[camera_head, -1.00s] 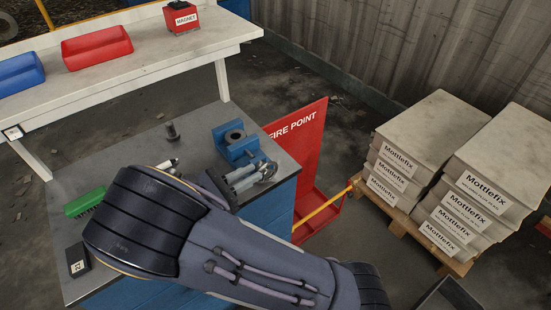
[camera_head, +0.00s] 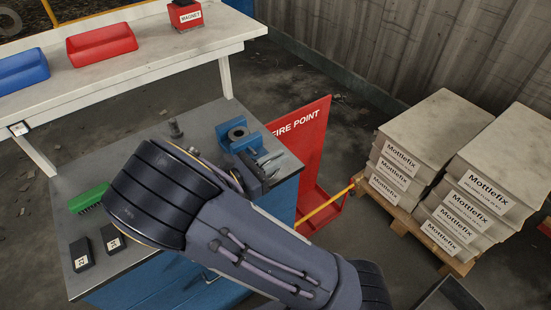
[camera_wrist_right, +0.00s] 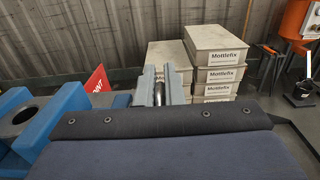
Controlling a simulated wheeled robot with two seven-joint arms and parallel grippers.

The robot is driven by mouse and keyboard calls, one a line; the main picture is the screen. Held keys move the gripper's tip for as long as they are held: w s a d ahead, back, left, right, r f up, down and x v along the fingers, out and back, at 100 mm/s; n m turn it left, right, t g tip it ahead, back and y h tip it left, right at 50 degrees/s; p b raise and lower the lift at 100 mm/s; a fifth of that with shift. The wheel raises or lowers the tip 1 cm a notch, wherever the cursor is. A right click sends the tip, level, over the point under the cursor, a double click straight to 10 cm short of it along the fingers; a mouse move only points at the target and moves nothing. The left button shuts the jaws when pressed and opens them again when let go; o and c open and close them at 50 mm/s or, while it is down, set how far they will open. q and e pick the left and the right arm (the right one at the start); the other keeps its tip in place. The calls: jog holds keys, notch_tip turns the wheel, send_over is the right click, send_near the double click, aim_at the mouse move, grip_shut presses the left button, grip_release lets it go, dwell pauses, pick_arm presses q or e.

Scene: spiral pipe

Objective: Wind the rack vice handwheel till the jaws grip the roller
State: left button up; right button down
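The blue vice (camera_head: 238,137) sits at the right part of the grey bench top, and its round opening shows from above. It also shows at the left edge of the right wrist view (camera_wrist_right: 20,115). My right gripper (camera_head: 268,162) is at the vice's near side, partly hidden by its own wrist. In the right wrist view its two fingers (camera_wrist_right: 161,86) stand apart with a dark, shiny rounded piece between them; I cannot tell whether they touch it. The handwheel is not clearly visible. A dark upright cylinder (camera_head: 175,128) stands on the bench. My left gripper is out of view.
On the bench lie a green brush (camera_head: 90,197) and two dark labelled blocks (camera_head: 81,254). A red fire point board (camera_head: 305,140) stands right of the bench. Stacked Mottlefix bags (camera_head: 430,150) are further right. A shelf (camera_head: 150,60) with bins runs behind.

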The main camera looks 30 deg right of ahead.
jog(key=shift+r+y+p, duration=0.15)
jog(key=shift+y+p, duration=0.15)
jog(key=shift+p, duration=0.45)
jog(key=y+p, duration=0.2)
jog(key=p, duration=0.1)
jog(key=d+y+p, duration=0.1)
jog(key=p, duration=0.1)
jog(key=shift+f+y, duration=0.25)
jog(key=shift+y, duration=0.15)
jog(key=shift+f+y+p, duration=0.4)
jog(key=shift+y+p, duration=0.45)
jog(key=shift+y, duration=0.15)
jog(key=shift+d+f+g+y+p, duration=0.1)
jog(key=shift+f+g+y+p, duration=0.35)
jog(key=shift+y, duration=0.55)
jog(key=shift+t, duration=0.25)
jog(key=c, duration=1.8)
grip_release()
jog(key=shift+v, duration=3.9)
